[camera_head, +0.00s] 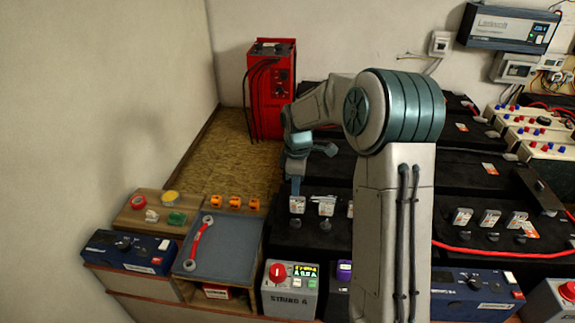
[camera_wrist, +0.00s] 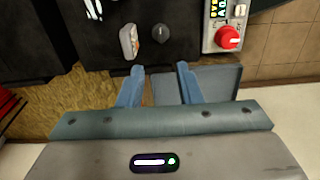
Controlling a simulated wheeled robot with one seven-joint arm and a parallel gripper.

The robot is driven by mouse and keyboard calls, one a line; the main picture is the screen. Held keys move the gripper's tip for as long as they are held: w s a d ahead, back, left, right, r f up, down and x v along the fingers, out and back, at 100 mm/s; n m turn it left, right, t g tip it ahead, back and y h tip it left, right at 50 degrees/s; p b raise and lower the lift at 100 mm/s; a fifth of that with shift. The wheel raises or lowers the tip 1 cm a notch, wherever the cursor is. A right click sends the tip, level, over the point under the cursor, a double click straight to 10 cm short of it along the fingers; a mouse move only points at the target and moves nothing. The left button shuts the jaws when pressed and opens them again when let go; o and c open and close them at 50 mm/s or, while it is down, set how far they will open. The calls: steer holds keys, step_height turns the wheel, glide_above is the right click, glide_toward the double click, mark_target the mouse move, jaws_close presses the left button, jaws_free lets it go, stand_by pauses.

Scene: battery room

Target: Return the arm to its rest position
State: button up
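My arm rises in the middle of the head view, bends at a teal joint and reaches left and away. My gripper (camera_head: 295,188) hangs above the black batteries, just right of the grey tool tray. In the wrist view its two blue fingers (camera_wrist: 159,69) stand apart. Nothing shows held between them. The head view shows the fingers too small to judge any contact with the batteries below. My arm hides part of the battery rows behind it.
A wrench with a red handle (camera_head: 201,236) lies on the grey tray (camera_head: 232,257). The STRING A box (camera_head: 290,296) stands at the front, and its red knob (camera_wrist: 228,38) shows in the wrist view. A red charger (camera_head: 270,92) stands behind. Black batteries (camera_head: 310,238) fill the middle and right.

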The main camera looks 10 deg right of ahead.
steer(key=s+r+m+t+h, duration=0.1)
steer(key=s+r+m, duration=0.5)
steer(key=s+r, duration=0.45)
steer(key=s+m+t+y+p, duration=0.1)
steer(key=s+m, duration=0.7)
steer(key=s, duration=0.9)
steer(key=shift+s+a+r+t, duration=0.3)
steer(key=shift+s+r+t, duration=0.1)
